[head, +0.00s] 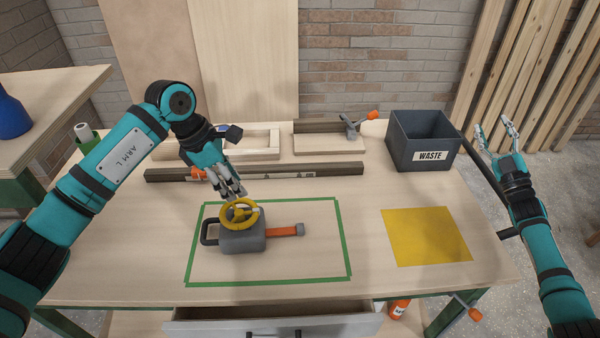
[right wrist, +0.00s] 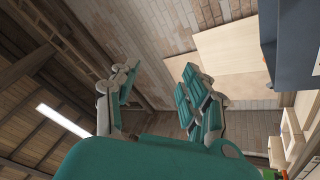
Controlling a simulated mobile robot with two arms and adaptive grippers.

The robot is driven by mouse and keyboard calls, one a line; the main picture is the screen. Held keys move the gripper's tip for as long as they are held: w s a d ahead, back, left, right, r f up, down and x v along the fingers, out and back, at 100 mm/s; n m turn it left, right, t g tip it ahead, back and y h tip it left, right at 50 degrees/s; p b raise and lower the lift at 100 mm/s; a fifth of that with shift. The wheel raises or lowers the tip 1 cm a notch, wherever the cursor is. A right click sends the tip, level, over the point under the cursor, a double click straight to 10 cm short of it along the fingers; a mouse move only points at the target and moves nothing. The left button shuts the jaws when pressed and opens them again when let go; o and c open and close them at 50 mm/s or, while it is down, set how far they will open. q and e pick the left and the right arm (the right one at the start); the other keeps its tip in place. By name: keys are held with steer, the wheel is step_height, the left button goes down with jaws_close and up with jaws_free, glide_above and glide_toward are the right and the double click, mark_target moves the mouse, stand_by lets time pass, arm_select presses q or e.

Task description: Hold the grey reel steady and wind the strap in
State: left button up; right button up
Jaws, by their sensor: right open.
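The grey reel (head: 240,242) lies on the workbench inside a green tape outline (head: 350,262). A yellow handwheel (head: 224,217) sits on top of it, and a dark loop handle (head: 205,232) sticks out on its left. The orange strap (head: 280,231) comes out on the right and ends in a grey tip (head: 300,230). My left gripper (head: 235,195) is at the back rim of the handwheel, fingers pointing down; whether they grip the rim is unclear. My right gripper (head: 495,135) is open and empty, raised right of the bench; its spread fingers show in the right wrist view (right wrist: 155,105).
A dark bin labelled WASTE (head: 405,155) stands at the back right. A yellow square (head: 425,236) lies front right. A dark rail (head: 320,169) and a wooden block with an orange-handled clamp (head: 350,128) lie behind the reel. The bench between reel and yellow square is clear.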

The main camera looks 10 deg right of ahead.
steer(key=w+a+r+n+g+y, duration=0.1)
steer(key=w+a+n+y, duration=0.1)
steer(key=a+n+y, duration=0.5)
steer(key=w+a+r+n+g+y, duration=0.1)
steer(key=w+a+r+n+y, duration=0.15)
steer(key=a+n, duration=0.4)
steer(key=m+g+h, duration=0.9)
steer(key=m+g, duration=1.2)
steer(key=m, duration=0.2)
glide_above(300, 225)
step_height(300, 225, down, 9)
step_height(300, 225, down, 16)
steer(key=shift+f, duration=0.15)
steer(key=shift+m, duration=0.25)
